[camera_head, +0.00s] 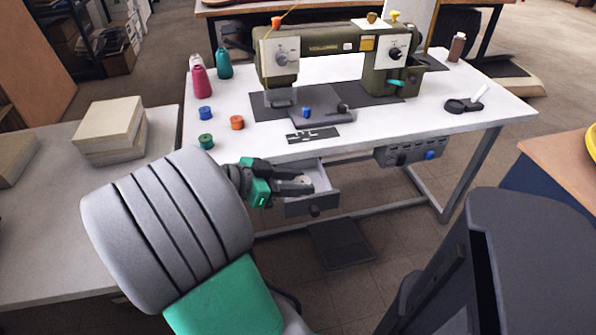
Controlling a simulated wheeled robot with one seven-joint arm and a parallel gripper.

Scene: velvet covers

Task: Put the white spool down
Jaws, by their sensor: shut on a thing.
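My gripper (298,182) is over the open drawer (318,204) under the front edge of the white sewing table. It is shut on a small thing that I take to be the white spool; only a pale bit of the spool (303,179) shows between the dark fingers. The fingers hide most of it, and I cannot tell whether it touches the drawer. The drawer has a grey front with a dark knob and a light inside.
The sewing machine (335,55) stands on the table (375,124). Blue (205,113), orange (237,122) and green (206,141) spools stand at its left, near pink (201,82) and teal (224,64) thread cones. A grey control box (408,151) hangs right of the drawer.

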